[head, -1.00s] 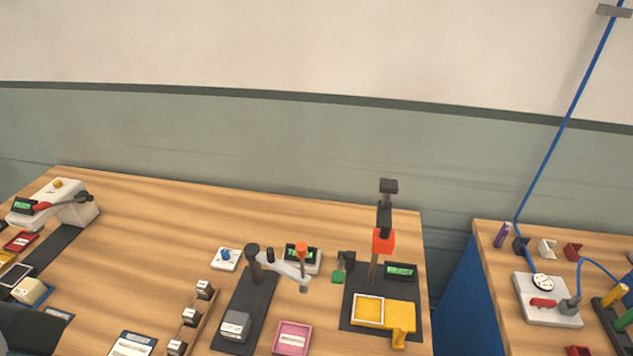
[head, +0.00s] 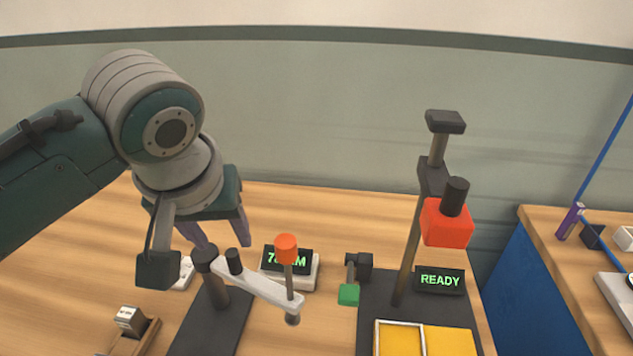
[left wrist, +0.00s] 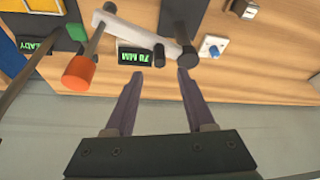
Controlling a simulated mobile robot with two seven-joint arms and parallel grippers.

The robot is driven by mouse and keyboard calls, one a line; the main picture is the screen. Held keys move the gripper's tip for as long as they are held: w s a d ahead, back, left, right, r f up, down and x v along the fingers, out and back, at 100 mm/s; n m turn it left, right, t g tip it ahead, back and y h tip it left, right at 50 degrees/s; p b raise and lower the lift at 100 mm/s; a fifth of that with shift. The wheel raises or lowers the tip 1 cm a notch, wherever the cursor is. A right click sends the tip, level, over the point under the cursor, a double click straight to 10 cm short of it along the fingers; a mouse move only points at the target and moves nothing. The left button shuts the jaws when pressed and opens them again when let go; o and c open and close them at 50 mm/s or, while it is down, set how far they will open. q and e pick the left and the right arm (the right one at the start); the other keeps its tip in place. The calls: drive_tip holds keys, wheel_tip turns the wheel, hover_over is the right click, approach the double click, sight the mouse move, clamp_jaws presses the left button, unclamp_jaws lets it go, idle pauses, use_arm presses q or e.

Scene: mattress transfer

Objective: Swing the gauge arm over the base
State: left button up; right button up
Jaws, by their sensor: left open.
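The gauge arm (head: 262,286) is a light grey bar on a dark upright post (head: 206,262). It points to the right, off to the side of its dark base plate (head: 207,325). An orange-red knob (head: 286,248) stands on a rod near its free end, and a short black peg (head: 234,261) stands near the post. My left gripper (head: 220,235) is open and empty, behind and above the post. In the left wrist view the gauge arm (left wrist: 150,38) lies just beyond the open fingertips (left wrist: 160,80), and the black peg (left wrist: 159,56) shows between them. My right gripper is not in view.
A display (head: 289,265) reading about 70 MM stands behind the gauge arm. To the right is a stand with a red block (head: 446,224), a READY display (head: 440,281) and a yellow tray (head: 449,340). A wooden rack (head: 132,332) is at the lower left.

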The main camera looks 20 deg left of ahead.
sight(231, 253)
use_arm(q)
drive_tip(key=b+x, duration=0.1)
drive_tip(key=x, duration=0.5)
drive_tip(key=shift+w+f, duration=0.15)
drive_tip(key=shift+f, duration=0.25)
drive_tip(key=shift+c, duration=0.2)
clamp_jaws()
idle(0.8)
